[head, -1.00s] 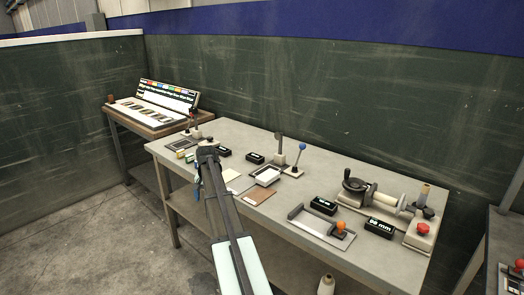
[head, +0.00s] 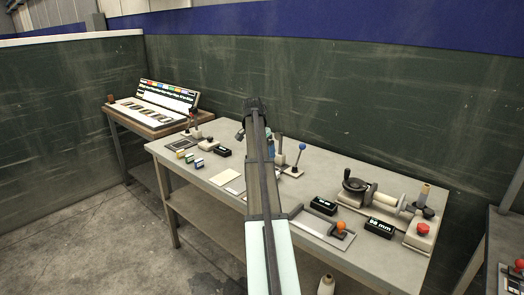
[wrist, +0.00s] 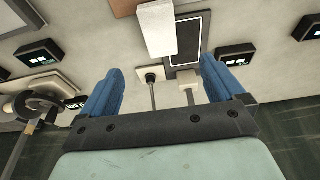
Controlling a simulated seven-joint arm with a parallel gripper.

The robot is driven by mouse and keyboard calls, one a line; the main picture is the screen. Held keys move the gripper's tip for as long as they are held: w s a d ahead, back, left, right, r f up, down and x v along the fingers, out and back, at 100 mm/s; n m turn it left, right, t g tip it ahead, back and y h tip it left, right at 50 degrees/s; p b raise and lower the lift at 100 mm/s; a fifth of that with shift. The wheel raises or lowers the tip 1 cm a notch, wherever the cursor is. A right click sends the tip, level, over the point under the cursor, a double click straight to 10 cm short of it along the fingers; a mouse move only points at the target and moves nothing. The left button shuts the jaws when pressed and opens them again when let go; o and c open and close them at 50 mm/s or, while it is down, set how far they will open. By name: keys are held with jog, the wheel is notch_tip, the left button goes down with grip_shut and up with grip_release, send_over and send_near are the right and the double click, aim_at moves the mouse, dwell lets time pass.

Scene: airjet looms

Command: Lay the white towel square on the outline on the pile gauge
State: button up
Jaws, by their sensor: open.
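My gripper (head: 254,104) is raised above the back of the bench in the head view. In the wrist view its two blue fingers (wrist: 161,82) are wide apart with nothing between the tips. Beyond them lies a dark panel with a thin pale outline (wrist: 187,38), which looks like the pile gauge. A white block-like piece (wrist: 156,28) overlaps the panel's left side; I cannot tell whether it is the towel square or part of the gauge. In the head view my arm hides most of the gauge. Pale flat squares (head: 225,174) lie left of my arm.
Two levers stand near the gauge, one with a blue knob (head: 302,146). Black displays (head: 224,152) stand along the bench (head: 385,255). A crank device (head: 385,198) and an orange-knobbed plate (head: 325,226) are to the right. Small coloured blocks (head: 190,157) are at left.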

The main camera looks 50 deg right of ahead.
jog(key=shift+f, duration=0.15)
jog(key=x, duration=1.3)
jog(key=shift+f, duration=0.3)
jog(key=shift+c, duration=0.2)
jog(key=c, duration=1.1)
jog(key=shift+d, duration=0.1)
jog(key=shift+w+d, duration=2.4)
jog(key=shift+d, duration=0.1)
